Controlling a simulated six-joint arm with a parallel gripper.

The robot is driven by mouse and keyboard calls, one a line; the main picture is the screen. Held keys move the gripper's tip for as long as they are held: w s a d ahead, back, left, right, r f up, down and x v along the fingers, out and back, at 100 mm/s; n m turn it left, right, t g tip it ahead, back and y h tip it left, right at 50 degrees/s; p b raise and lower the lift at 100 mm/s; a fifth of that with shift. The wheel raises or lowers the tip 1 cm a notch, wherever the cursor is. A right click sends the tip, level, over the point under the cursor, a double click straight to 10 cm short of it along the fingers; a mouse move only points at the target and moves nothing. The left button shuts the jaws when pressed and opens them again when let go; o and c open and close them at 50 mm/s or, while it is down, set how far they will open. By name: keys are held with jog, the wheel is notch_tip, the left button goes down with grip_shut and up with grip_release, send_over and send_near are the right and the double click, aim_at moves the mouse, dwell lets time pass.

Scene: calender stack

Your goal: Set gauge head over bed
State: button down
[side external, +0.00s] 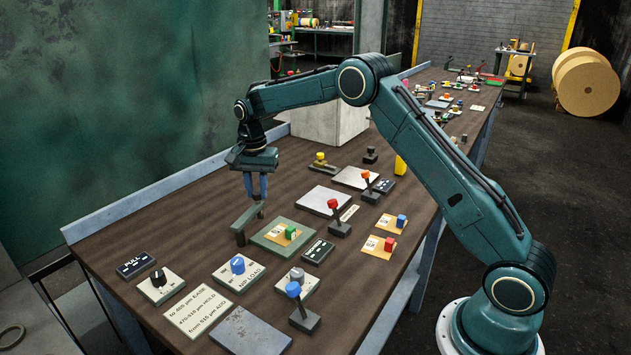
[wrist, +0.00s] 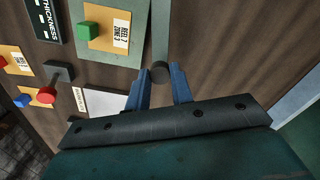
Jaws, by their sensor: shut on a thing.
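The gauge head seems to be a grey-green bar on a short post (side external: 241,226), with a dark round knob at its far end; it also shows in the wrist view (wrist: 161,35). The bar lies along the edge of a flat green-grey plate (side external: 270,248), which I take for the bed, beside it rather than across it. On the plate are a yellow card (side external: 282,236) and a green block (side external: 290,232). My gripper (side external: 258,193) points down with its blue fingers shut on the dark knob (wrist: 160,72). The fingertips partly hide the knob in the side view.
Near the plate are a THICKNESS panel (side external: 318,251), a red-knobbed lever (side external: 337,220) and grey plates (side external: 324,199). A blue-knobbed lever (side external: 299,307), a blue NIP LOAD knob (side external: 238,265) and a black PULL panel (side external: 136,265) stand toward the front. Bare wood lies left of the bar.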

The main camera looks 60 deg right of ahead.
jog(key=s+a+m, duration=0.1)
jog(key=s+m, duration=0.6)
jog(key=m, duration=0.2)
jog(key=shift+s+a+m, duration=0.25)
jog(key=shift+a+m, duration=0.05)
jog(key=shift+m, duration=0.1)
jog(key=c, duration=1.2)
grip_release()
jog(key=shift+r, duration=0.15)
notch_tip(320, 180, up, 14)
